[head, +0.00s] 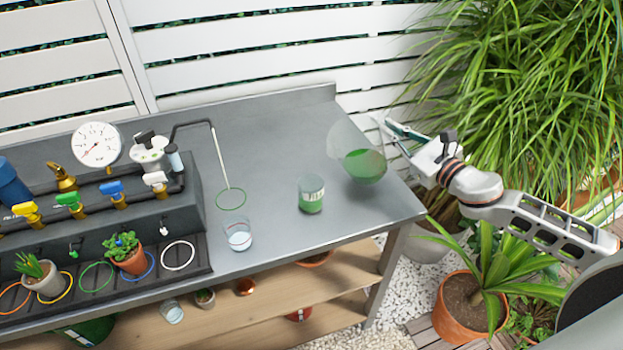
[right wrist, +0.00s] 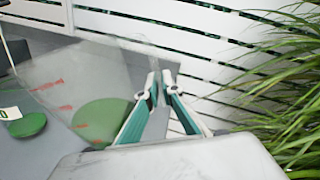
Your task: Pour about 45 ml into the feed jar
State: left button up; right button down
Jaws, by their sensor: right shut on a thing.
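A clear beaker (head: 345,138) with green liquid in its lower part is tilted over the right end of the grey bench. My right gripper (head: 392,128) is shut on its right side and holds it up. In the right wrist view the clear beaker (right wrist: 75,70) shows red marks on its wall, with the gripper (right wrist: 160,84) at its edge. A small clear jar (head: 312,183) with a white label and green liquid stands upright on the bench, left of the beaker and apart from it. I see no stream between them. My left gripper is out of view.
A glass of pale liquid (head: 238,232) stands near the bench's (head: 270,135) front edge. Left are a valve panel with a pressure gauge (head: 97,145), a thin spout over a green ring (head: 231,199), and potted plants (head: 128,252). Tall grass (head: 520,90) stands right.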

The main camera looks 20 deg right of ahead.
aim_at(381, 113)
jog(key=shift+s+a+r+n+p, duration=0.2)
jog(key=shift+a+r+n+p, duration=0.45)
jog(key=shift+a+r+n, duration=0.4)
jog(key=shift+s+a+r+n+p, duration=0.15)
jog(key=shift+a+r+n+p, duration=0.5)
jog(key=shift+n, duration=0.2)
jog(key=shift+s+a+r+n+p, duration=0.1)
jog(key=shift+a+r+n+p, duration=0.2)
jog(key=shift+r+n+p, duration=0.25)
jog(key=shift+s+a+r+n+p, duration=0.1)
jog(key=shift+a+r+n+p, duration=0.2)
jog(key=shift+r+p, duration=0.35)
jog(key=shift+a+r+n+p, duration=0.25)
jog(key=shift+r+n+p, duration=0.05)
jog(key=shift+r+n, duration=0.3)
jog(key=shift+a+r, duration=0.15)
jog(key=shift+r, duration=0.05)
jog(key=shift+s+a+r+n+p, duration=0.2)
jog(key=shift+a+r+n+p, duration=0.3)
jog(key=shift+r+n+p, duration=0.3)
jog(key=shift+a, duration=0.1)
jog(key=shift+a+r+p, duration=0.1)
jog(key=shift+a+p, duration=0.05)
jog(key=shift+p, duration=0.15)
